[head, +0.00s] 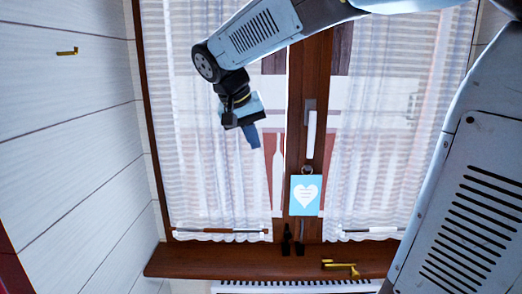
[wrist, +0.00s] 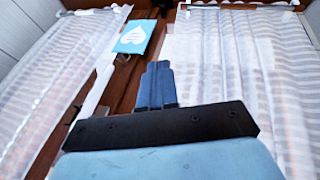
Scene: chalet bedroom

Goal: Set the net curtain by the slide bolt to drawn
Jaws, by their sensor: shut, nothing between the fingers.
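Two sheer white net curtains hang at the window: a left one (head: 200,170) and a right one (head: 372,180), its right side partly hidden by my arm. Both look spread over much of their panes. A brass fitting (head: 340,266), possibly the slide bolt, lies on the sill below the right curtain; I cannot be sure. My gripper (head: 252,138) is shut and empty, in front of the left curtain near the central post. In the wrist view its blue fingers (wrist: 157,72) are together, with the left curtain (wrist: 230,60) at picture right; contact cannot be told.
The brown central post (head: 300,80) carries a white window handle (head: 311,134) and a hanging blue heart card (head: 306,195). Small dark objects (head: 287,240) stand at its foot. A brown sill (head: 200,262) runs below. A brass hook (head: 67,51) is on the left wall.

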